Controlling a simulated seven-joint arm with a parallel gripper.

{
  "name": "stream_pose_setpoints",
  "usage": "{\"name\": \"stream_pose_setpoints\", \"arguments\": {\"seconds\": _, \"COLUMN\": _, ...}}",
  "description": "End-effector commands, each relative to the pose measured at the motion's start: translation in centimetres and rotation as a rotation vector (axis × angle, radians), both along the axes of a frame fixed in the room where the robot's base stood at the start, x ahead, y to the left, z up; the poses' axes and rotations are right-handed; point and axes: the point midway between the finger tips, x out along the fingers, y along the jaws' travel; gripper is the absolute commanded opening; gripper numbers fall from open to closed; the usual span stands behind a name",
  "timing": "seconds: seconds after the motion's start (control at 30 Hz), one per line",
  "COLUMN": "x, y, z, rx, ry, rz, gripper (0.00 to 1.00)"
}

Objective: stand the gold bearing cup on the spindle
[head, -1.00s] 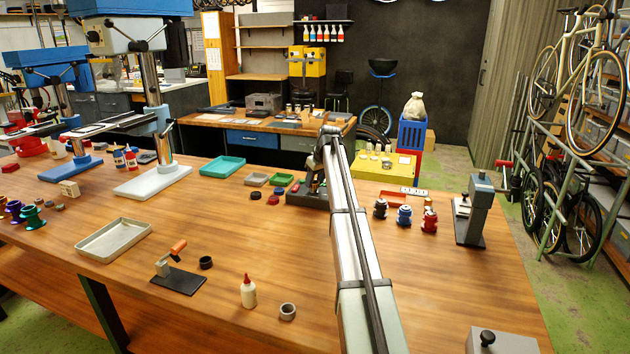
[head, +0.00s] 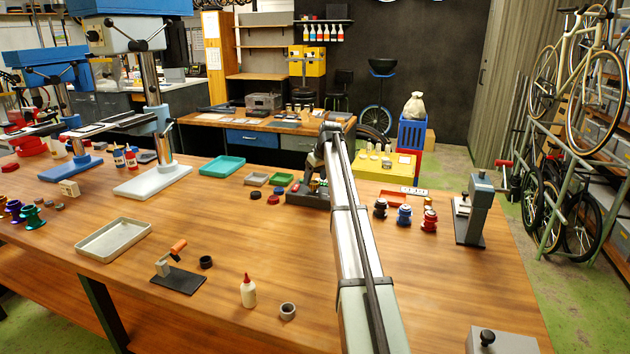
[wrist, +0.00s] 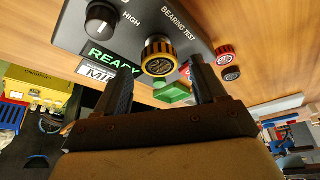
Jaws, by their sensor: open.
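The gold bearing cup (wrist: 158,46), a ridged gold ring with a dark round face, is at the grey bearing test unit (wrist: 215,20) in the wrist view. A small gold patch of it shows beside my arm in the head view (head: 323,184). My gripper (wrist: 160,72) is open, its two dark fingers apart on either side of the cup in the picture, with a gap at each side. The spindle itself is hidden, so I cannot tell how fully the cup sits on it.
The unit carries a black knob (wrist: 100,19) and a green READY display (wrist: 112,54).

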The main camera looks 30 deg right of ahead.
Motion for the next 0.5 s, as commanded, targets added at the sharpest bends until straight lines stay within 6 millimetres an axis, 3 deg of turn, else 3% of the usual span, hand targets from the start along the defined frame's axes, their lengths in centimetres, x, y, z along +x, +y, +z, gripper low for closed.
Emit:
{"name": "stream_pose_setpoints", "arguments": {"seconds": 0.3, "x": -2.2, "y": -0.5, "z": 5.6, "rx": -0.001, "ry": -0.002, "rz": 0.000, "gripper": 0.70}}
{"name": "stream_pose_setpoints", "arguments": {"seconds": 0.5, "x": -3.3, "y": -0.7, "z": 8.3, "rx": -0.001, "ry": -0.001, "rz": 0.000, "gripper": 0.70}}
